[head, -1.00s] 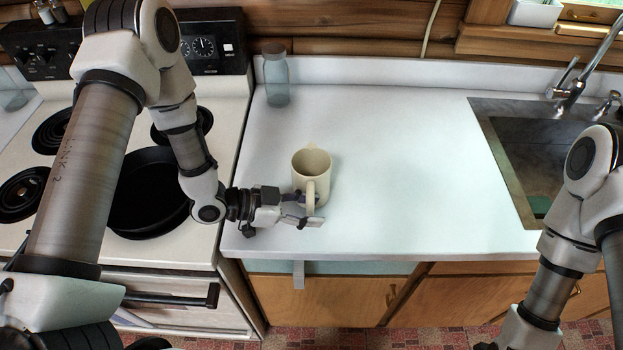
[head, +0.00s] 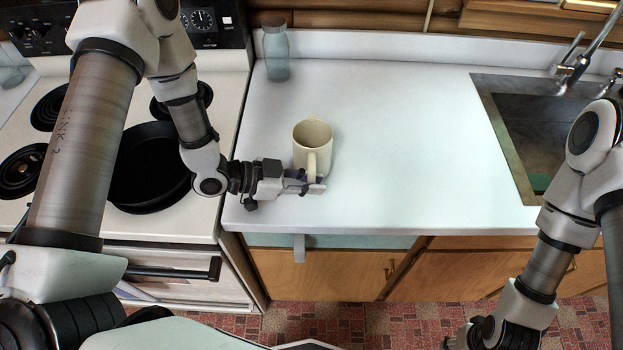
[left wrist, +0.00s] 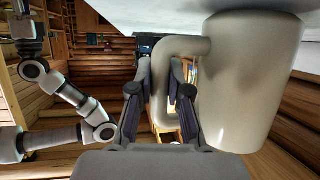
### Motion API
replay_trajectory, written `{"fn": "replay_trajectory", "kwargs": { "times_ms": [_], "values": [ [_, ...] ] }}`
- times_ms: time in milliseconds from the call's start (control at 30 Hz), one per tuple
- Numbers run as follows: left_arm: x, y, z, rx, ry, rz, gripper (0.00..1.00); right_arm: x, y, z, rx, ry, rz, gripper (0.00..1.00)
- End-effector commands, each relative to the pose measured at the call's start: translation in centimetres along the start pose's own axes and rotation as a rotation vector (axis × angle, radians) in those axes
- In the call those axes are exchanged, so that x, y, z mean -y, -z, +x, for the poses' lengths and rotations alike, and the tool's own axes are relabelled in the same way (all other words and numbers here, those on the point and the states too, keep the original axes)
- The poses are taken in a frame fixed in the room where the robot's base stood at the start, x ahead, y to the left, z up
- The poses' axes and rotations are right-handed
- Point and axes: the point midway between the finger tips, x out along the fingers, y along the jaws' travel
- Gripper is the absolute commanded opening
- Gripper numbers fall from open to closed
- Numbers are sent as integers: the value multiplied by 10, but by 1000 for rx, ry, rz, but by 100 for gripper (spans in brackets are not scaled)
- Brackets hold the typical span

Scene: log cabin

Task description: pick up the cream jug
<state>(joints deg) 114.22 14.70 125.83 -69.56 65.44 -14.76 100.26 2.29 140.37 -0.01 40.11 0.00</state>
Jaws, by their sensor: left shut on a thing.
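The cream jug (head: 313,140) stands upright near the front left of the white counter, its handle towards me. My left gripper (head: 316,187) reaches in from the left at the jug's front and is shut on its handle. In the left wrist view the jug (left wrist: 248,80) fills the right side, and its handle (left wrist: 160,75) lies between the two fingers of my left gripper (left wrist: 160,98). Whether the jug's base touches the counter is hard to tell. My right arm is at the right, but its fingertips are not clearly visible.
A glass bottle (head: 276,50) stands at the back left of the counter. The stove with a black pan (head: 150,165) is to the left. A sink (head: 540,125) lies to the right. The counter (head: 410,140) between jug and sink is clear.

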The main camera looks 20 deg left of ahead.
Motion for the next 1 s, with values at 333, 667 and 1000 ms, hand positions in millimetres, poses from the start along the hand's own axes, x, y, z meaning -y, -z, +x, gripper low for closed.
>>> {"fn": "replay_trajectory", "kwargs": {
  "times_ms": [333, 667, 1000],
  "values": [
    [0, 24, -10, -2, 1, 3, 0, 0, 0, 11, 0, 0, 0, 40],
    [-37, 24, -22, -1, -1, -2, 0, 0, 0, 27, 0, 0, 0, 40],
    [-86, 33, -43, 2, -4, -5, 0, 0, 0, -15, 0, 0, 0, 40]
  ]
}}
